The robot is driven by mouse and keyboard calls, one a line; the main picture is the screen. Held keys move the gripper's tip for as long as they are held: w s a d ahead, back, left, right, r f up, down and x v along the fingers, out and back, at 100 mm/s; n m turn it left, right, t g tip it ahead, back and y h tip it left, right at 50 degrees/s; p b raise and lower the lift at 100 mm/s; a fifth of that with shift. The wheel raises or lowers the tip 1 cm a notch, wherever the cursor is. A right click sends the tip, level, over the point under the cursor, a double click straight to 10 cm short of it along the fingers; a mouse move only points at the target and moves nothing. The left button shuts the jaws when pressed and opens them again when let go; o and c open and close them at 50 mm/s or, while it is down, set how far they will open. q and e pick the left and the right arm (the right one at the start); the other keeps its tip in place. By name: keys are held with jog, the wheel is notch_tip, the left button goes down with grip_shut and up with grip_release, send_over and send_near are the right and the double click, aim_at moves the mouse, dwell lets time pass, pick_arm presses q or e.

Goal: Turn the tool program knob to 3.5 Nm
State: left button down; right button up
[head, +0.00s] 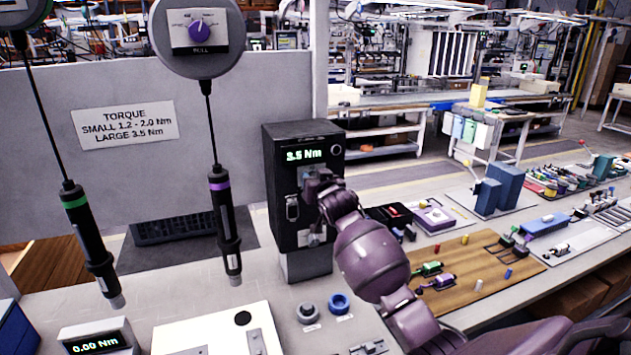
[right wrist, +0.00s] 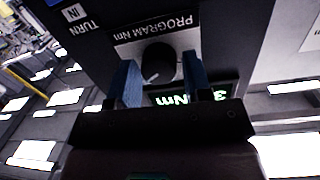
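The black controller box (head: 283,225) stands upright on the bench, and its green display (head: 305,155) reads 3.5 Nm. In the head view my right gripper (head: 308,178) is at the box's front below the display and hides the knob. The fingers partly cover the display (right wrist: 190,98). My left gripper is out of view.
Two hanging screwdrivers, green-banded (head: 88,235) and purple-banded (head: 225,220), hang left of the box. A wall sign (head: 125,123) reads small 1.2 - 2.0 Nm, large 3.5 Nm. A torque meter (head: 98,340) shows 0.00 Nm. A wooden board (head: 480,275) with parts lies right.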

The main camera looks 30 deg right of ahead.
pick_arm(q)
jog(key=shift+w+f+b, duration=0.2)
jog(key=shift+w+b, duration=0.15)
jog(key=shift+b, duration=0.35)
pick_arm(e)
jog(key=v, duration=1)
jog(key=shift+s, duration=0.4)
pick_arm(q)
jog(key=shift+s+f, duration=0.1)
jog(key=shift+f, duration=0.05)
pick_arm(e)
jog(key=shift+a+r, duration=0.1)
